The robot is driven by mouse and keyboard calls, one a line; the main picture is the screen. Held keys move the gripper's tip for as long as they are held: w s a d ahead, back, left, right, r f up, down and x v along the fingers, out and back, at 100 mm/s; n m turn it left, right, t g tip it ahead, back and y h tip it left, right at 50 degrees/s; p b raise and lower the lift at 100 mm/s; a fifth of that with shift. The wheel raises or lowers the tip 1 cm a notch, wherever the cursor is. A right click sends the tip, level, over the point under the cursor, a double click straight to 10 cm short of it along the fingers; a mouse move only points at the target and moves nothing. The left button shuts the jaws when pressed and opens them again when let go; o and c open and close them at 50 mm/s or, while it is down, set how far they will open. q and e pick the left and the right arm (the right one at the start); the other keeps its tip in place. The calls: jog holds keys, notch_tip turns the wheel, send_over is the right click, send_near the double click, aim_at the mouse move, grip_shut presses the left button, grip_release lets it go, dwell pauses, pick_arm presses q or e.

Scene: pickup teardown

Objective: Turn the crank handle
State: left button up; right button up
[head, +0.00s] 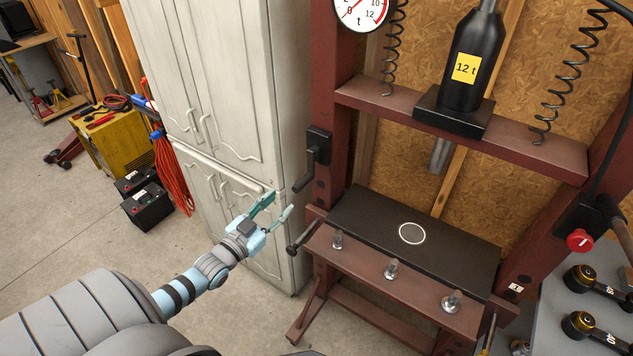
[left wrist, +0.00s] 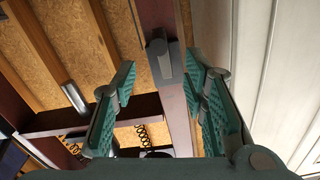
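A black crank handle (head: 311,166) hangs from a dark plate on the left red post of the press, its grip pointing down. A second dark handle (head: 302,238) sticks out lower, at the left end of the press bed. My left gripper (head: 278,207) is open and empty, left of and below the upper crank and apart from it. In the left wrist view, a dark grey handle part (left wrist: 163,62) on the post shows beyond the gap between my spread teal fingers; I cannot tell which part it is. My right gripper is not in view.
The red press (head: 335,100) carries a black bottle jack (head: 473,50), a gauge (head: 360,10) and a black bed plate (head: 370,220) with bolts in front. A white cabinet (head: 235,100) stands close behind my left gripper. Open floor (head: 80,220) lies left.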

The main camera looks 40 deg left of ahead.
aim_at(295, 192)
pick_arm(q)
jog(key=w+b, duration=0.1)
jog(key=w, duration=0.1)
jog(key=w+b, duration=0.1)
jog(key=w, duration=0.2)
jog(key=w+f+b, duration=0.1)
jog(key=w, duration=0.1)
jog(key=shift+w, duration=0.3)
jog(key=shift+w+a+r, duration=0.1)
jog(key=shift+w, duration=0.5)
jog(key=shift+w+a+r, duration=0.1)
jog(key=shift+w, duration=0.5)
jog(key=shift+w+d, duration=0.1)
jog(key=shift+w, duration=0.25)
jog(key=shift+r, duration=0.1)
grip_shut()
